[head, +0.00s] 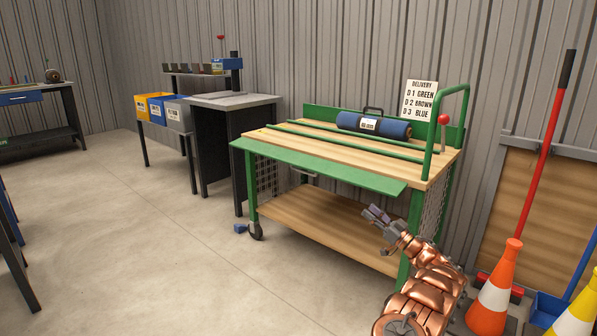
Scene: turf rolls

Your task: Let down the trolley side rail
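The trolley (310,213) has a green frame, a wooden top and a wooden lower shelf. A long green side panel (320,167) runs along its near edge. It lies out from the top, nearly flat or sloping a little down; its exact angle is hard to tell. A green back panel (320,115) stands upright on the wall side. A green handle (441,130) with a red knob (443,119) rises at the right end. My gripper (374,213) is in front of the trolley, below the side panel's right end and apart from it in the picture. Its fingers are too small to judge.
A blue turf roll (374,126) lies on the trolley top by green rails. A delivery sign (420,101) is behind. Grey bench and bins (154,108) stand left.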

